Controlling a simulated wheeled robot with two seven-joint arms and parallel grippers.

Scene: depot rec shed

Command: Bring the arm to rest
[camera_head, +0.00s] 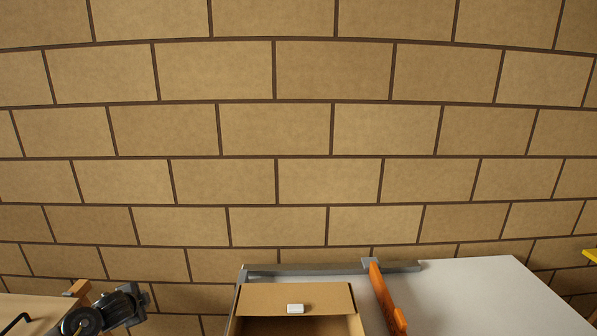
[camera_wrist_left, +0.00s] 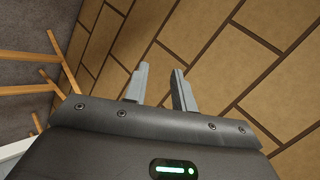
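My left gripper (camera_wrist_left: 161,72) shows in the left wrist view, with its two grey fingers apart and nothing between them. Brick wall is behind the fingers, and they touch nothing that I can see. I cannot make out the left gripper in the head view. My right gripper is in neither view.
A pale table (camera_head: 470,290) stands low in the head view, with an open cardboard box (camera_head: 262,298), a small white block (camera_head: 295,308) and an orange bar (camera_head: 385,298). Dark equipment (camera_head: 110,312) is at lower left. Wooden legs (camera_wrist_left: 28,57) show in the wrist view.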

